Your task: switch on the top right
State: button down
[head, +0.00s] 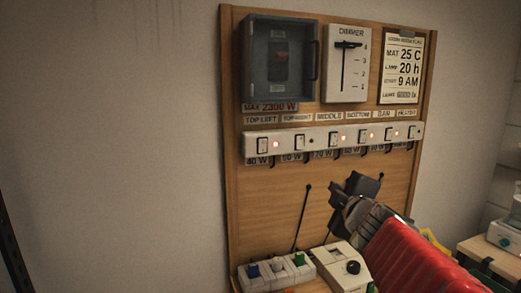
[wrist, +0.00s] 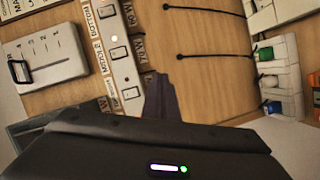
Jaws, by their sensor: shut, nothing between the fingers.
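The white switch strip (head: 333,140) runs across the wooden board under a row of labels. The top right switch (head: 299,142) is second from the left, under its label (head: 297,117); the small lamp beside it looks dark. My gripper (head: 362,184) is shut and empty, below the strip and right of the top right switch in the head view. In the wrist view the strip (wrist: 122,62) runs past my shut fingertips (wrist: 160,82), whose distance from it I cannot tell; the gripper body hides its lower end.
A grey breaker box (head: 281,58) and a dimmer (head: 346,65) sit above the strip. Below are a box with coloured plugs (head: 278,272) and thin black cables. A white device with a black knob (head: 348,265) stands close under my gripper.

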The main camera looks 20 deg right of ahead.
notch_tip(320, 180, up, 8)
jog(key=a+n+t+y, duration=0.1)
jog(key=n+y, duration=0.4)
jog(key=n, duration=0.3)
jog(key=shift+s+r, duration=0.15)
jog(key=shift+s, duration=0.15)
